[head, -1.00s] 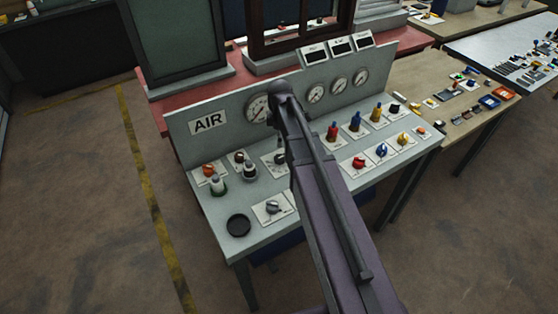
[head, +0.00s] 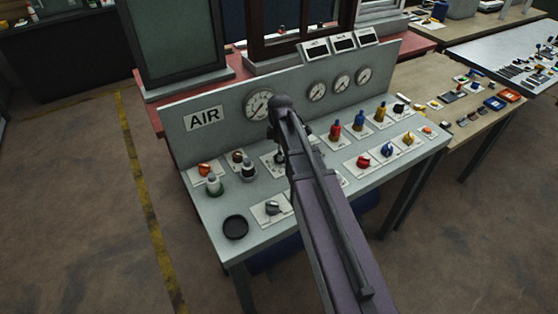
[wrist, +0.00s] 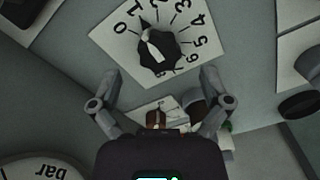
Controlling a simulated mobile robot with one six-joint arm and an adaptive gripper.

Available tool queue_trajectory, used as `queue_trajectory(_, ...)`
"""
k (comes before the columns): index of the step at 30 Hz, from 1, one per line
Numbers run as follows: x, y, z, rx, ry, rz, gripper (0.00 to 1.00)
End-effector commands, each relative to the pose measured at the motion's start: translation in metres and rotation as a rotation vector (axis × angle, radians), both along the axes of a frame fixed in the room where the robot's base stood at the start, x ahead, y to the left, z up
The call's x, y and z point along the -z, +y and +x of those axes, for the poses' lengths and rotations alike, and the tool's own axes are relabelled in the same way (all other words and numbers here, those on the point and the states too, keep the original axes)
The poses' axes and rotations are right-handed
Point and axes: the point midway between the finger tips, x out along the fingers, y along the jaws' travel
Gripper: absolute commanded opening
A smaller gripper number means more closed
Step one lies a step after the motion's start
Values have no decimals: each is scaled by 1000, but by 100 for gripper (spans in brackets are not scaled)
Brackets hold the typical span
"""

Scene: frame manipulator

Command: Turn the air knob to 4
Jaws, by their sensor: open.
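The air knob (wrist: 157,52) is black with a white pointer and sits on a white square dial plate (wrist: 177,67) numbered from 0 up to at least 6. Its pointer is directed close to the 1. My gripper (wrist: 160,75) is open in the wrist view, its two fingers spread wide near the lower side of the plate. Nothing is between the fingertips, and they look apart from the knob. In the head view my arm hides the gripper and most of the knob; part of a white plate (head: 268,162) shows left of the arm.
The grey console has an AIR sign (head: 203,117) and a large gauge (head: 258,104) on its back panel. Coloured knobs (head: 363,160) are to the right.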

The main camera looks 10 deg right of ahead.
Motion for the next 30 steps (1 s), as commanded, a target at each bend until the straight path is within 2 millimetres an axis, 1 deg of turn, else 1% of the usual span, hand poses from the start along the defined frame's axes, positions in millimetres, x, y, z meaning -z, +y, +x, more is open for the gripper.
queue_trajectory(1,8,0,0,0,0,0,97)
queue_trajectory(9,23,0,0,0,0,0,97)
queue_trajectory(15,28,0,0,0,0,0,97)
queue_trajectory(25,28,0,0,1,0,0,97)
queue_trajectory(26,28,0,0,1,0,0,94)
queue_trajectory(27,28,0,0,1,0,0,83)
queue_trajectory(29,28,0,0,1,0,0,65)
queue_trajectory(30,28,0,0,0,0,0,53)
